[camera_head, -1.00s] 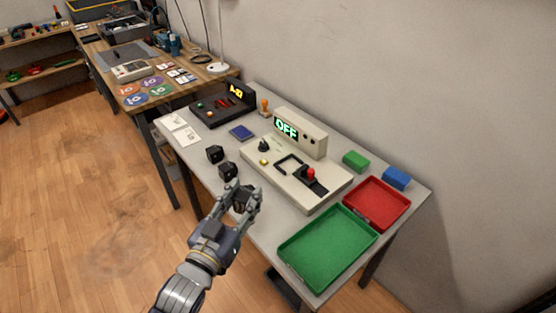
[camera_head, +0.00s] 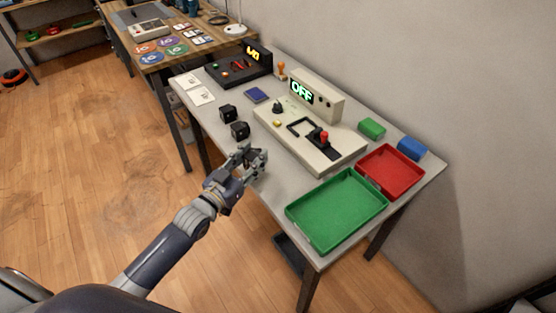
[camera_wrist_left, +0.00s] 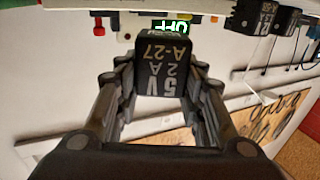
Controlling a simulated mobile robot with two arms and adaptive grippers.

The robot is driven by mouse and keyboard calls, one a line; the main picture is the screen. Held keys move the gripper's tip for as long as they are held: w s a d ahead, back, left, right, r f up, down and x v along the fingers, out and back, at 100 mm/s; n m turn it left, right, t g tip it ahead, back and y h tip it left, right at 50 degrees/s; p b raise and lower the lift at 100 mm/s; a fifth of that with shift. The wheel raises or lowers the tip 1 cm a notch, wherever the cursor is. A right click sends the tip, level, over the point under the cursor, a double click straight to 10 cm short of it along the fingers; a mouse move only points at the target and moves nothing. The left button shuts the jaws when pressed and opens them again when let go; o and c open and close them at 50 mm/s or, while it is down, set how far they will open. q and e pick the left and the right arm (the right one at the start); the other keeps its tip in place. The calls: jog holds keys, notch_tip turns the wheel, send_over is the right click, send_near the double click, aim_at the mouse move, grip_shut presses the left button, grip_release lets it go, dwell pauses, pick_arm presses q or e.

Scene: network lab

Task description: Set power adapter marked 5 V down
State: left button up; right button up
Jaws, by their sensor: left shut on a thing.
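My left gripper (camera_head: 252,160) is shut on a black power adapter (camera_wrist_left: 165,62). The gripper is at the front edge of the grey table (camera_head: 205,120), near two other black adapters (camera_head: 228,112) (camera_head: 240,130). I cannot tell whether the held adapter touches the table. My right gripper is not in view.
A beige console (camera_head: 300,140) with an "OFF" display stands behind the gripper. A green tray (camera_head: 335,212) and a red tray (camera_head: 390,172) are to the right. A blue block (camera_head: 413,148), a green block (camera_head: 372,128) and white cards (camera_head: 200,96) also lie on the table.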

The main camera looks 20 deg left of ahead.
pick_arm(q)
jog(key=d, duration=0.2)
jog(key=w+d, duration=0.1)
jog(key=d, duration=0.3)
jog(key=shift+w+d+f+p, duration=0.15)
jog(key=shift+w+f+p, duration=0.05)
jog(key=shift+w+p, duration=0.15)
notch_tip(320, 180, down, 4)
jog(key=shift+d+r, duration=0.1)
jog(key=shift+r, duration=0.05)
jog(key=o, duration=1.1)
jog(key=shift+o, duration=0.2)
